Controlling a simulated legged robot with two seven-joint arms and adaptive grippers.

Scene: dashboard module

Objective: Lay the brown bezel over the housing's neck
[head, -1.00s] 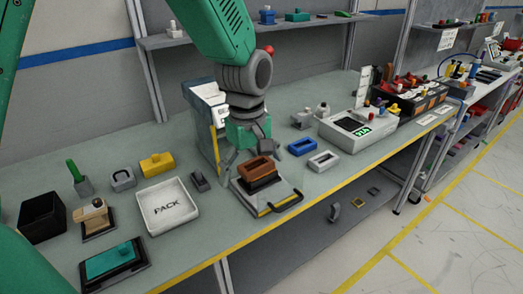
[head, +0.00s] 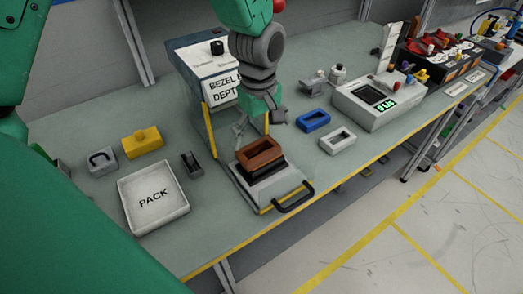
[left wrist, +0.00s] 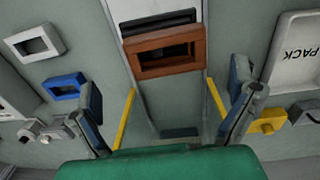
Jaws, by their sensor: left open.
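The brown bezel (head: 260,153), a rectangular ring, sits on top of the dark housing (head: 266,171) on a light grey sliding plate. It looks about level; whether it is fully seated around the neck cannot be told. In the left wrist view the bezel (left wrist: 165,54) lies ahead of the fingers, with a black part of the housing (left wrist: 158,22) showing beyond it. My left gripper (head: 262,124) is open and empty, just behind and above the bezel, apart from it. It also shows in the left wrist view (left wrist: 165,90). My right gripper is not in view.
The plate has a black handle (head: 294,196) at its front, by the table edge. A bezel depth gauge (head: 198,78) stands close behind the left gripper. Blue (head: 313,121) and white (head: 337,141) frames lie to the right; a PACK tray (head: 153,199) lies left.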

